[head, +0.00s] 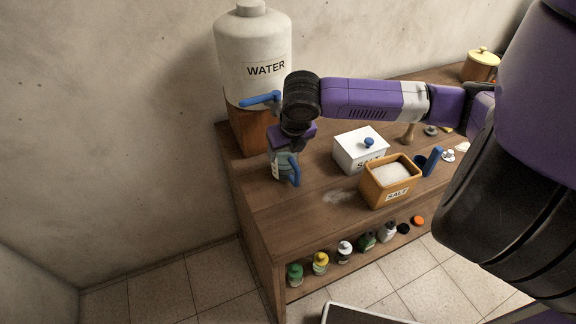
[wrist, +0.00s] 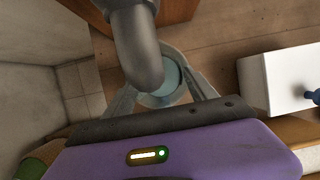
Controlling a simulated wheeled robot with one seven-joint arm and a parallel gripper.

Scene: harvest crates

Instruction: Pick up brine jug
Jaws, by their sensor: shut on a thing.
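The brine jug (head: 284,170) is a blue-grey, see-through vessel with a blue handle and a pale label. It is upright by the table's left end, in front of the water tank's wooden stand. My gripper (head: 285,148) comes down over it from above and is shut on it. In the wrist view my two grey fingers (wrist: 163,78) lie on either side of the jug's round top (wrist: 164,90). A grey, rounded pipe-like part hides some of that top. I cannot tell whether the jug's base touches the table.
The white water tank (head: 252,45) with a blue tap lever (head: 261,99) stands close behind. A white salt box (head: 358,152) and an open wooden salt box (head: 377,191) are to the right. Several small jars line the lower shelf. The table's left front corner is clear.

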